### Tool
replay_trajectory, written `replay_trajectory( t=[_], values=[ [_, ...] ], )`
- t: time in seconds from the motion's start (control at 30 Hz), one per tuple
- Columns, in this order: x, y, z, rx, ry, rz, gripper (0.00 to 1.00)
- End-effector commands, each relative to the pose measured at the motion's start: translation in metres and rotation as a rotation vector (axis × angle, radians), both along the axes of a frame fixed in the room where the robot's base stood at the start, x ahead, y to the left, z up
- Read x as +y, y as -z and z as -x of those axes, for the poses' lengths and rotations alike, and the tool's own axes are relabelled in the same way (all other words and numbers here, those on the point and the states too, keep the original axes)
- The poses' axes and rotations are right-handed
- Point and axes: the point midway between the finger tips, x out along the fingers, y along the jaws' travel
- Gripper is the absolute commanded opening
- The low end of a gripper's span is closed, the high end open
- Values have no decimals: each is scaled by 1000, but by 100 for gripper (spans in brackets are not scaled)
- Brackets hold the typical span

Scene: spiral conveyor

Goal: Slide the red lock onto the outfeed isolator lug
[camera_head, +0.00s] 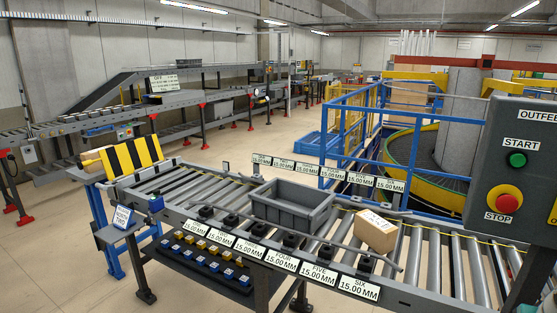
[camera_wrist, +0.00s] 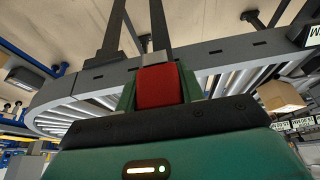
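The red lock (camera_wrist: 158,87) sits between the green fingers of my gripper (camera_wrist: 160,90) in the wrist view, with a small grey metal piece at its far end. The fingers close on it from both sides. The head view does not show my gripper clearly. The grey outfeed control box (camera_head: 490,165) stands at the right edge of the head view, with a green START button (camera_head: 516,159) and a red STOP button (camera_head: 504,203). A small red patch shows below it at the frame edge, too cut off to identify. I cannot make out the isolator lug in either view.
A roller conveyor (camera_head: 440,245) crosses the foreground, bearing a grey tote (camera_head: 290,208) and a cardboard box (camera_head: 376,231). Numbered sign plates (camera_head: 318,275) line its near edge. Blue railings (camera_head: 345,125) stand around the spiral conveyor behind. Open floor (camera_head: 60,255) lies at left.

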Motion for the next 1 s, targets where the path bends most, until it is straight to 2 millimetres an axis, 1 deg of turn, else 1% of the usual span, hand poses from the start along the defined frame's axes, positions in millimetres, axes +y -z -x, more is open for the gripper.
replay_trajectory(
  t=[0.23, 0.27, 0.3, 0.37, 0.4, 0.57, 1.0],
  values=[
    [0, 0, 0, 0, 0, 0, 22],
    [0, 0, 0, 0, 0, 0, 32],
    [0, 0, 0, 0, 0, 0, 24],
    [0, 0, 0, 0, 0, 0, 12],
    [0, 0, 0, 0, 0, 0, 11],
    [0, -3, 0, 0, 0, 1, 11],
    [0, -18, 0, 0, -1, 2, 11]
  ],
)
